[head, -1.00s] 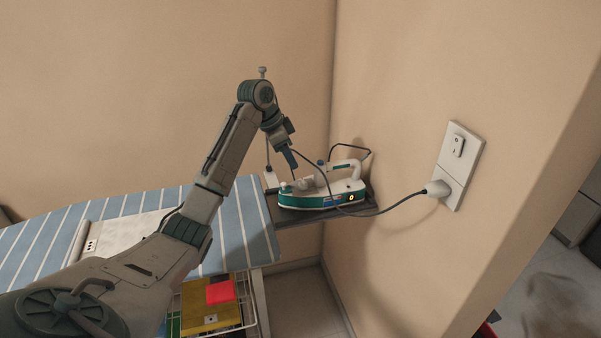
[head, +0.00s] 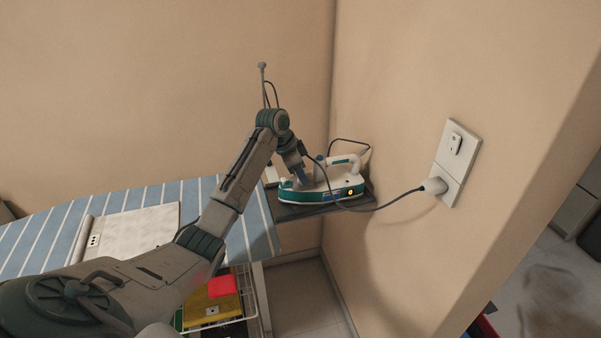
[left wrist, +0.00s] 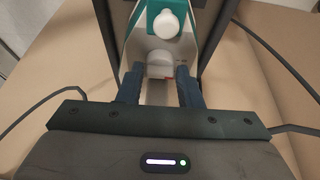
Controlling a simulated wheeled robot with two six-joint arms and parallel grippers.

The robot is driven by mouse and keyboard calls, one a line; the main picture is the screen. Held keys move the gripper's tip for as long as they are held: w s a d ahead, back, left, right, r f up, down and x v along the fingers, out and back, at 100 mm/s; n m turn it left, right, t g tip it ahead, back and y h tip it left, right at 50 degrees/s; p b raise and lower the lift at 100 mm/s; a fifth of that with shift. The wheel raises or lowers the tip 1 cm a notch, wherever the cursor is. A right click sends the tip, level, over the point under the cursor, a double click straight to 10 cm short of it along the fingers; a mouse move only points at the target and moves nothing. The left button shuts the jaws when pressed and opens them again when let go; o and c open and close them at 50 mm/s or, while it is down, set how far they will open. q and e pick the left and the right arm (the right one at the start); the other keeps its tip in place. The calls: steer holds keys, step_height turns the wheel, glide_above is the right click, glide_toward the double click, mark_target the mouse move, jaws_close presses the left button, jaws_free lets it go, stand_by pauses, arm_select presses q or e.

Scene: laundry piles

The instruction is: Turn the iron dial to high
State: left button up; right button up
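A white knob (left wrist: 167,24) on teal shows farther on. My right gripper is not in view.
The iron's cord runs to a plug (head: 436,186) in the wall socket, below a switch (head: 455,144). The striped ironing board (head: 160,197) lies left of the iron. A wire basket with a red item (head: 222,286) is below. Walls stand close behind and right.

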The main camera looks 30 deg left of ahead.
arm_select(q)
steer(key=c, duration=0.5)
